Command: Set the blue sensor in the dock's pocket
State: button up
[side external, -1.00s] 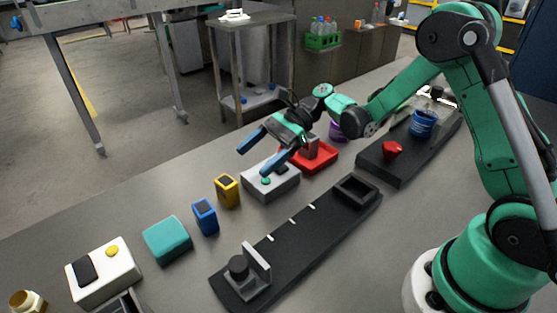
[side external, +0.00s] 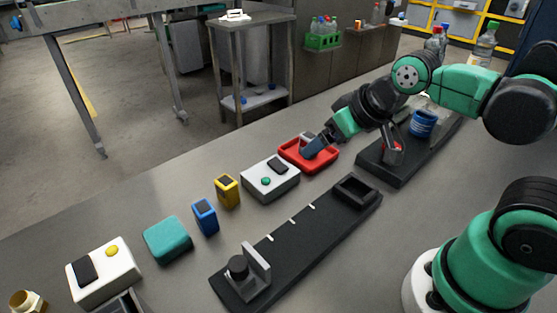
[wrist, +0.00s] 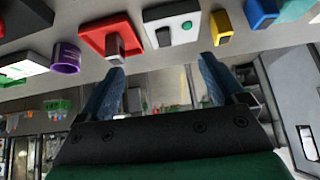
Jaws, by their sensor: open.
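The blue sensor (side external: 205,217) stands upright on the bench, between a teal block and a yellow block. It also shows at the top of the wrist view (wrist: 262,12). The dock is a long black plate (side external: 290,240) with an empty-looking square pocket (side external: 356,190) at its far right end and a grey bracket at its near end. My gripper (side external: 316,148) is over the red tray, well away from the sensor. In the wrist view its two blue fingers are wide apart with nothing between them (wrist: 160,75).
A teal block (side external: 167,240), a yellow block (side external: 228,190), a white box with a green button (side external: 270,180) and the red tray (side external: 293,155) line the bench. A purple cylinder (wrist: 66,57) stands beyond the tray. Another black plate (side external: 375,168) lies right.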

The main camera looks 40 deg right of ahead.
dwell(0.5)
jog(key=m+g+y, duration=0.6)
jog(key=m+y, duration=0.7)
jog(key=m, duration=0.5)
send_near(206, 205)
jog(key=x, duration=0.2)
jog(key=shift+a, duration=0.45)
jog(key=shift+a+f, duration=0.1)
jog(key=shift+f, duration=0.1)
jog(key=shift+a+f+m, duration=0.3)
jog(key=shift+a+m, duration=0.1)
jog(key=shift+a, duration=0.05)
jog(key=shift+x, duration=2.4)
